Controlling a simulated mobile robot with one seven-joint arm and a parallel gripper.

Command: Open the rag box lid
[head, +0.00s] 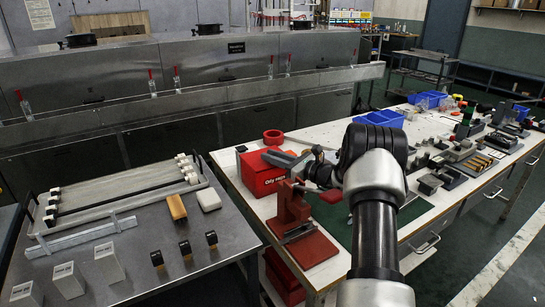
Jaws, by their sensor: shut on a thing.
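The rag box (262,180) is a red box with white lettering on its front. It stands on the white bench near its left end. My gripper (300,163) is at the box's right upper side, reaching in from the right. It is shut at the edge of the red lid (268,156). The jaws are small in the picture and partly covered by my own arm. The lid looks at most slightly raised, but I cannot tell its exact angle.
A red bench tool (294,215) stands just in front of the box, close under my arm. A red ring (273,137) lies behind the box. Blue bins (380,119) stand farther back. A grey metal table (150,235) with blocks is at the left, across a narrow gap.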

